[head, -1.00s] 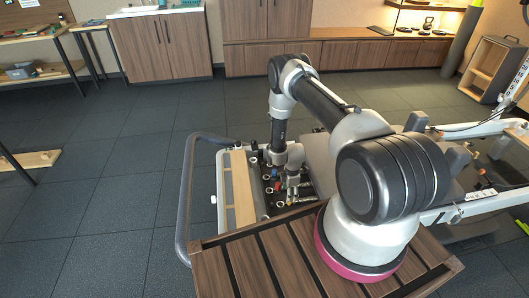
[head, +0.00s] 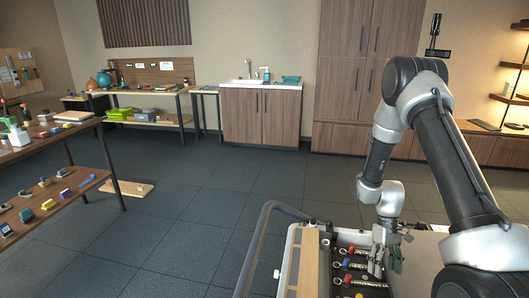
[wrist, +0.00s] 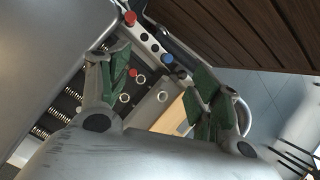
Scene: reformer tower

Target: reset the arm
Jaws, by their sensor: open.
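My arm reaches over the reformer's end and bends down to my gripper (head: 385,262). In the wrist view my gripper (wrist: 158,75) has its green-padded fingers spread wide with nothing between them. Below it is the reformer's spring end, with springs (head: 355,266), rings and red and blue knobs; a red knob (wrist: 130,18) and a blue knob (wrist: 167,58) show in the wrist view. I cannot tell how far the fingertips are above these parts.
The wooden platform strip (head: 308,265) and curved grey rail (head: 262,240) lie left of my gripper. Shelves with small objects (head: 60,190) stand at the left. A sink cabinet (head: 262,115) and a tall cabinet (head: 365,70) line the back. The floor between is clear.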

